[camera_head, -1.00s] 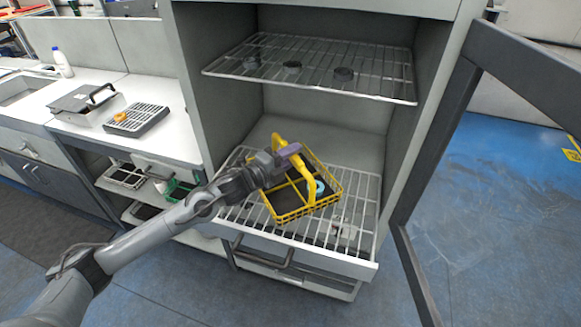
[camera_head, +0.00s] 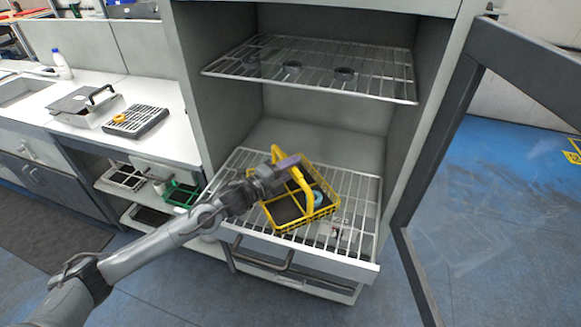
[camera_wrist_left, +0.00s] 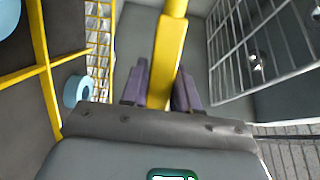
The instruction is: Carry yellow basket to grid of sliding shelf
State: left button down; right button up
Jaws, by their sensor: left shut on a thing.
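The yellow basket (camera_head: 285,211) is at the lower wire shelf (camera_head: 243,226), which is slid out of the open cabinet. It sits on or just above the wires; I cannot tell which. Blue rings are inside it, and one ring (camera_wrist_left: 78,90) shows in the left wrist view. My left gripper (camera_head: 290,162) is shut on the basket's arched yellow handle (camera_head: 306,190). In the left wrist view the purple fingers of the left gripper (camera_wrist_left: 163,88) stand on both sides of the handle (camera_wrist_left: 168,50). My right gripper is not in view.
An upper wire shelf (camera_head: 380,75) with several dark round items hangs above. The open glass door (camera_head: 440,130) stands at the right. A counter at left holds a grey rack (camera_head: 138,120). A green basket (camera_head: 181,194) sits below it.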

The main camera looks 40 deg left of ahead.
pick_arm(q)
jog(key=c, duration=0.8)
grip_release()
jog(key=shift+c, duration=0.2)
jog(key=shift+r, duration=0.2)
jog(key=s+a+p, duration=0.2)
jog(key=s, duration=0.9)
jog(key=shift+s+p, duration=0.3)
jog(key=shift+s, duration=0.1)
